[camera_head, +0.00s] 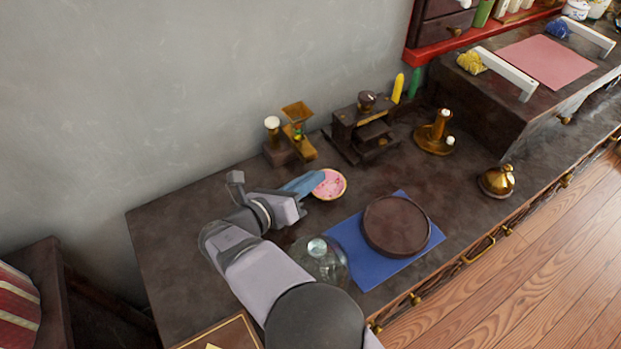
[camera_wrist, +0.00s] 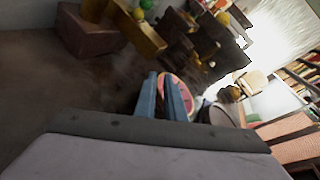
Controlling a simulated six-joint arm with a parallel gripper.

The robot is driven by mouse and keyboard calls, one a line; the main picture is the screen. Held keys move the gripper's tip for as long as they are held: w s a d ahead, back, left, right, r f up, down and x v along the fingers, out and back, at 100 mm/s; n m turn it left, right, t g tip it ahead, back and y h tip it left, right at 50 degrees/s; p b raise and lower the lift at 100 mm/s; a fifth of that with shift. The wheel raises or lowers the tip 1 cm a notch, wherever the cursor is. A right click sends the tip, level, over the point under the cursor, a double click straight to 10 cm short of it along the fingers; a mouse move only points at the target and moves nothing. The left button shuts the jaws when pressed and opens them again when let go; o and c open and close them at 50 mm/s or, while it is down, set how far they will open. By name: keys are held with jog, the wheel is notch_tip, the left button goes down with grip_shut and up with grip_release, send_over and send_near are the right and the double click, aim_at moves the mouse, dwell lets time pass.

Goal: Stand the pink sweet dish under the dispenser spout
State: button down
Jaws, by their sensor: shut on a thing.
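The pink sweet dish (camera_head: 330,184) is round and shallow, with a pink speckled inside and a pale rim. My gripper (camera_head: 313,182), with blue fingers, is shut on the dish's left edge. In the wrist view the dish (camera_wrist: 182,92) shows partly, between and beyond the fingers (camera_wrist: 166,82). The dispenser (camera_head: 297,131) stands behind the dish toward the wall, with a brass hopper, coloured sweets and a brass chute. The dispenser's chute (camera_wrist: 143,36) also shows in the wrist view. The dish is in front of the dispenser and apart from it. I cannot tell whether the dish touches the counter.
A dark wooden stand (camera_head: 362,130) with drawers is right of the dispenser. A brass candle holder (camera_head: 434,140) and a gold pot (camera_head: 497,181) are farther right. A round dark tray (camera_head: 377,246) lies on a blue mat (camera_head: 346,240); a glass jar (camera_head: 322,262) is beside it.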

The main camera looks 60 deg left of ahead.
jog(key=c, duration=1.8)
grip_release()
jog(key=shift+f, duration=0.1)
jog(key=shift+v, duration=3.8)
